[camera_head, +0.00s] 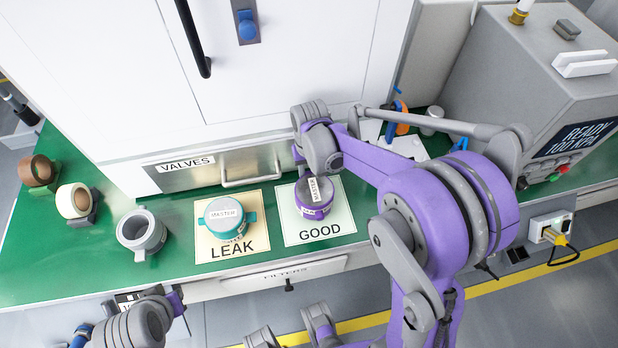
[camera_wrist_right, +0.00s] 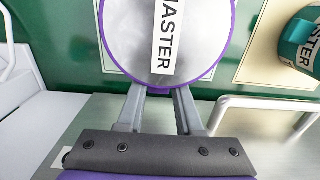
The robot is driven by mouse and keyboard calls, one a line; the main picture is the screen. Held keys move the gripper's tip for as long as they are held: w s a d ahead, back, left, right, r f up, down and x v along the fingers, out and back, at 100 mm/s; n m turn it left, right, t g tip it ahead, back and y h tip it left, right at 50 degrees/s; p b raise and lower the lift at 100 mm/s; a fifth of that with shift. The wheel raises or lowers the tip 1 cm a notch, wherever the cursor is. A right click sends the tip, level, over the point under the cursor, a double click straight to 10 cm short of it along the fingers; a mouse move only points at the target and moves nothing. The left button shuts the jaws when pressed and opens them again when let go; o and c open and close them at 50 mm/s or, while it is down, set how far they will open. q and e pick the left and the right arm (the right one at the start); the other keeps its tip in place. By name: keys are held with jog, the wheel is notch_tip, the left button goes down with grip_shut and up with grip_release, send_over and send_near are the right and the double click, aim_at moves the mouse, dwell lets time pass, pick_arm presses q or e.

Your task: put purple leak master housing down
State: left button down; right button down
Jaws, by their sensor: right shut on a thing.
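The purple leak master housing (camera_head: 316,212) has a grey top and white MASTER labels. In the head view it is over the pale GOOD mat (camera_head: 341,215); I cannot tell whether its base touches the mat. My right gripper (camera_head: 318,172) reaches it from the cabinet side. In the right wrist view the two grey fingers of my right gripper (camera_wrist_right: 159,100) are at the edge of the round top of the purple housing (camera_wrist_right: 205,50), shut on it. Part of the housing is hidden under my wrist in the head view. My left gripper is not in view.
A teal MASTER housing (camera_head: 226,218) stands on the LEAK mat (camera_head: 207,247) to the left. A grey housing (camera_head: 143,232) and tape rolls (camera_head: 74,201) are further left. The VALVES drawer (camera_head: 205,177) is behind, and a grey READY machine (camera_head: 535,100) stands right.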

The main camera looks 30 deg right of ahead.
notch_tip(320, 180, down, 2)
jog(key=shift+f, duration=0.1)
jog(key=shift+f, duration=0.1)
jog(key=c, duration=0.6)
grip_release()
jog(key=shift+o, duration=0.2)
